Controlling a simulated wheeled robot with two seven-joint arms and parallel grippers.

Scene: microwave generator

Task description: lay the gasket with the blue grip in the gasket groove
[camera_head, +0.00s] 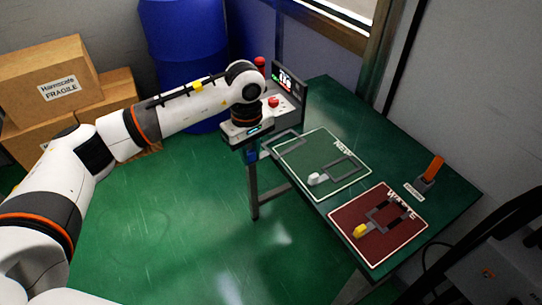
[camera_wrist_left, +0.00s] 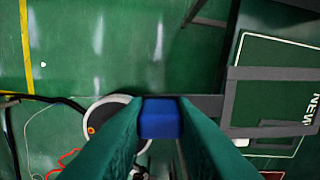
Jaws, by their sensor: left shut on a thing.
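My left gripper (camera_head: 251,152) is at the table's left edge, beside the green NEW mat (camera_head: 340,191). In the left wrist view its teal fingers are shut on the blue grip (camera_wrist_left: 160,119) of a grey rectangular gasket (camera_wrist_left: 232,100). The gasket's frame reaches to the right, over the mat's edge in that view; in the head view the gasket (camera_head: 286,142) shows near the mat's far left corner. I cannot tell whether it touches the mat. I cannot make out the gasket groove. My right gripper is not in view.
Another gasket with a white grip (camera_head: 317,179) lies on the green mat. A yellow grip (camera_head: 360,231) and dark grey frames lie on the red WASTE mat (camera_head: 375,255). An orange-handled item (camera_head: 433,168) stands at right. A control box (camera_head: 283,103) stands at the table's far left.

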